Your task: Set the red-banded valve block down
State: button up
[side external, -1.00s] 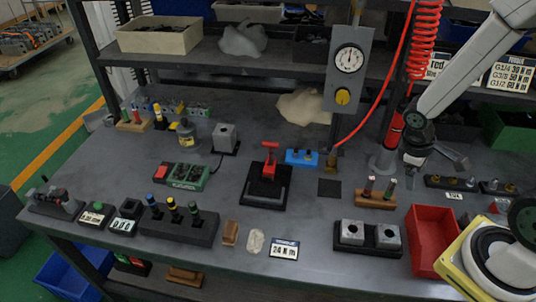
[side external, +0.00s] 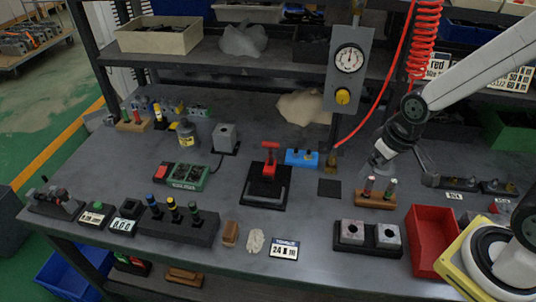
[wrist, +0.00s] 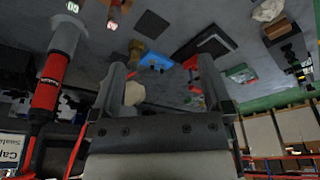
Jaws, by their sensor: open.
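Two grey metal blocks, a left one (side external: 352,231) and a right one (side external: 388,236), sit upright in a black holder (side external: 367,248) at the front right of the bench. The right one has a faint reddish tint, but I cannot clearly make out a red band. Another grey block (side external: 225,137) stands on a dark base farther back. My gripper (side external: 376,164) is above the bench, behind the wooden pin stand and apart from the grey blocks. In the wrist view my gripper (wrist: 160,78) has its fingers spread, with nothing held between them.
A wooden stand (side external: 376,201) with upright pins is close to my gripper. A red tray (side external: 432,241) lies right of the black holder. A blue block (side external: 301,158), a red-handled clamp (side external: 268,172) and a dark square pad (side external: 330,188) are to the left.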

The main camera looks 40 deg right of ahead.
jog(key=shift+w+v, duration=0.55)
jog(key=shift+v, duration=1.8)
jog(key=s+d+n+g+h, duration=0.35)
jog(key=s+d, duration=0.25)
jog(key=d, duration=0.4)
jog(key=s+d+n+g+h, duration=0.25)
jog(key=s+d+g, duration=0.3)
jog(key=d, duration=0.45)
jog(key=s+d+n+g+h, duration=0.3)
jog(key=s+d, duration=0.3)
jog(key=d, duration=0.4)
send_near(497, 207)
jog(key=shift+s+d+f+h, duration=0.15)
jog(key=shift+s+f+h, duration=0.15)
jog(key=shift+s+f, duration=0.4)
jog(key=shift+s, duration=0.1)
jog(key=shift+x, duration=1.2)
jog(key=shift+d, duration=0.1)
jog(key=shift+x, duration=2.5)
